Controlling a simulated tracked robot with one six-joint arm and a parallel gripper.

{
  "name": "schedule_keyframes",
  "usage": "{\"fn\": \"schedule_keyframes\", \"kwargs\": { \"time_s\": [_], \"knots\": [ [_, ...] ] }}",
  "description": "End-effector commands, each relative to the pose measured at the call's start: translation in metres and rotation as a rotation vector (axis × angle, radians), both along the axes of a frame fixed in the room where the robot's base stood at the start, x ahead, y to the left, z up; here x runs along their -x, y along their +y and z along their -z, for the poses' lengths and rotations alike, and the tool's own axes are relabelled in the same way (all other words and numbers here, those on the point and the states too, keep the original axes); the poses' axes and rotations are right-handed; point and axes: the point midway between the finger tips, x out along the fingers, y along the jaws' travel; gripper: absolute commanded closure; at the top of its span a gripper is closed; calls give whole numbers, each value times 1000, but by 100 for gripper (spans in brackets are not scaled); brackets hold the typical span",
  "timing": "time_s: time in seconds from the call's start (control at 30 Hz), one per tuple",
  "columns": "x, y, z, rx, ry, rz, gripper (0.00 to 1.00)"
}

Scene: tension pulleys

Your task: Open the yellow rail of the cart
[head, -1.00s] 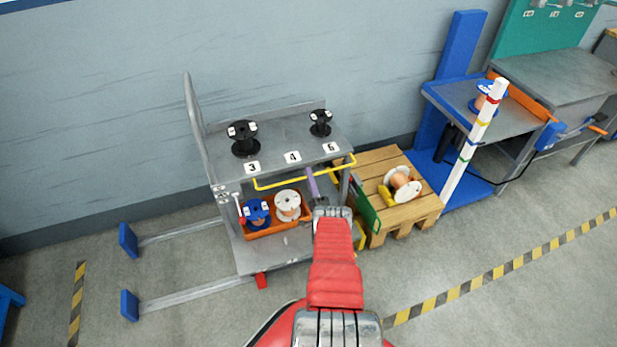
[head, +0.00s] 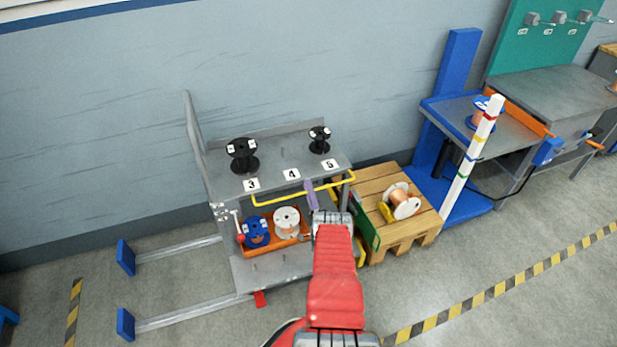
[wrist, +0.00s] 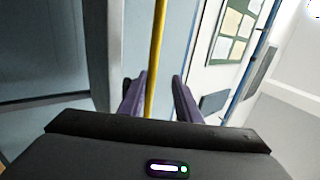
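The yellow rail (head: 280,200) runs along the front edge of the grey cart's top shelf (head: 215,160), in front of labels 3, 4 and 5. Its ends bend back toward the cart. My gripper (head: 310,187) is at the rail's middle, in front of label 4. In the wrist view, the rail (wrist: 157,45) passes between the two purple fingers of my gripper (wrist: 156,85). The fingers are apart, with a gap visible on each side of the rail. The palm hides the rail's lower part in that view.
Two black spools stand on the top shelf. An orange bin (head: 262,248) with a blue spool (head: 257,231) and a white spool (head: 287,222) is below. A wooden pallet (head: 410,225) stands right of the cart.

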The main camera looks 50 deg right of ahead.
Motion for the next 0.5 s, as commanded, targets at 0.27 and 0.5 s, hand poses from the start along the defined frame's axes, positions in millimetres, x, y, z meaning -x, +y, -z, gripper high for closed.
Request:
{"fn": "schedule_keyframes", "kwargs": {
  "time_s": [0.27, 0.5],
  "knots": [
    [-1, 1, -28, 3, -5, -2, 73],
    [-1, 1, -52, 6, -7, -2, 58]
  ]
}}
